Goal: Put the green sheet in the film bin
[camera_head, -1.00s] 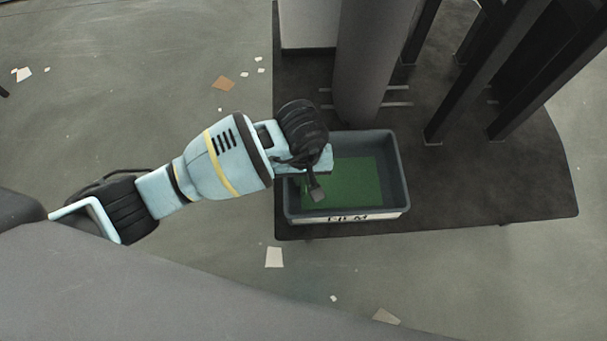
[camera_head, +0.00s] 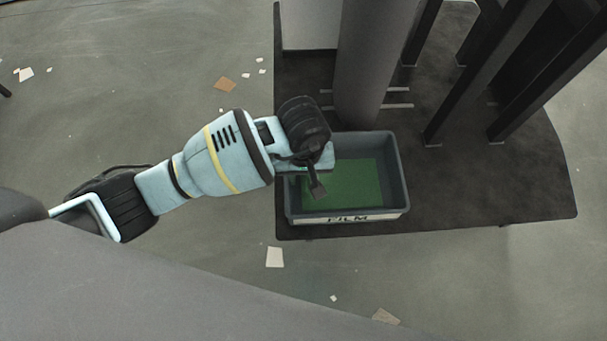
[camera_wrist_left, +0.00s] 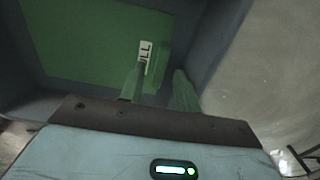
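The green sheet (camera_head: 355,182) lies inside the film bin, along its floor. The film bin (camera_head: 398,165) is a grey open box with a white FILM label on its front wall. My left gripper (camera_head: 317,188) hangs over the left part of the bin, pointing down, and hides part of the sheet. In the left wrist view the sheet (camera_wrist_left: 85,45) fills much of the bin, with a white label ending in "ULL" near the fingers. The two fingers (camera_wrist_left: 158,88) stand apart there, and the sheet seems to lie beyond them. My right gripper is not in view.
The bin stands on a dark platform (camera_head: 490,190) beside a thick grey column (camera_head: 368,60). Dark slanted posts (camera_head: 490,75) rise to the right. Paper scraps, such as a white one (camera_head: 275,257), lie on the open floor to the left and front.

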